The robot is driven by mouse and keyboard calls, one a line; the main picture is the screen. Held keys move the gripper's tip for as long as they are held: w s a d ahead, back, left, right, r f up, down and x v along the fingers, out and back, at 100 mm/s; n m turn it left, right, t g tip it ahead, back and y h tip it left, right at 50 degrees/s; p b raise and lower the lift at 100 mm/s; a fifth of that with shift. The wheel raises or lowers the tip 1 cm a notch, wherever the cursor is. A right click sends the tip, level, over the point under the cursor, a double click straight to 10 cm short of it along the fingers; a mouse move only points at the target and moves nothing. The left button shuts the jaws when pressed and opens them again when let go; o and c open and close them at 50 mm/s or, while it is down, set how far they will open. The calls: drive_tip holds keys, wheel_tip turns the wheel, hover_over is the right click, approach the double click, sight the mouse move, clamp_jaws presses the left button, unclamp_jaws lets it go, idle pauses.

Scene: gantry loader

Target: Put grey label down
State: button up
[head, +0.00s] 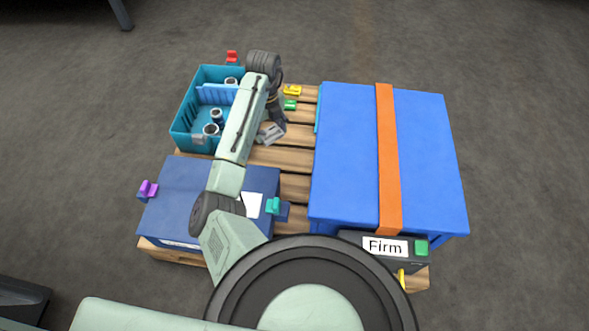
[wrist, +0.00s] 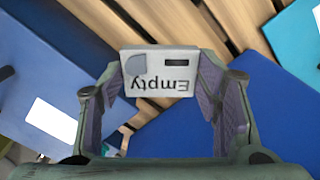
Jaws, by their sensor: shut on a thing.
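The grey label (wrist: 160,73) is a small flat plate marked "Empty", upside down in the wrist view. My gripper (wrist: 160,68) is shut on it, with one finger at each side edge. In the head view the label (head: 270,134) shows at the end of my gripper (head: 276,122), over the wooden pallet slats (head: 285,160) between the teal crate and the large blue box. I cannot tell how high it is above the slats.
A large blue box (head: 345,150) with an orange strap (head: 388,160) fills the right side. A sign reading "Firm" (head: 385,247) stands at the front. Yellow (head: 292,90) and green (head: 290,105) clips lie at the back.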

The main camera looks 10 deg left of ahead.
sight(270, 132)
wheel_tip(270, 132, down, 16)
drive_tip(key=b, duration=0.7)
drive_tip(key=shift+f, duration=0.15)
drive_tip(key=o, duration=1.1)
drive_tip(key=shift+c, duration=0.2)
wheel_tip(270, 132, up, 12)
drive_tip(key=p, duration=0.3)
drive_tip(key=shift+w+r, duration=0.1)
drive_tip(key=shift+r, duration=0.1)
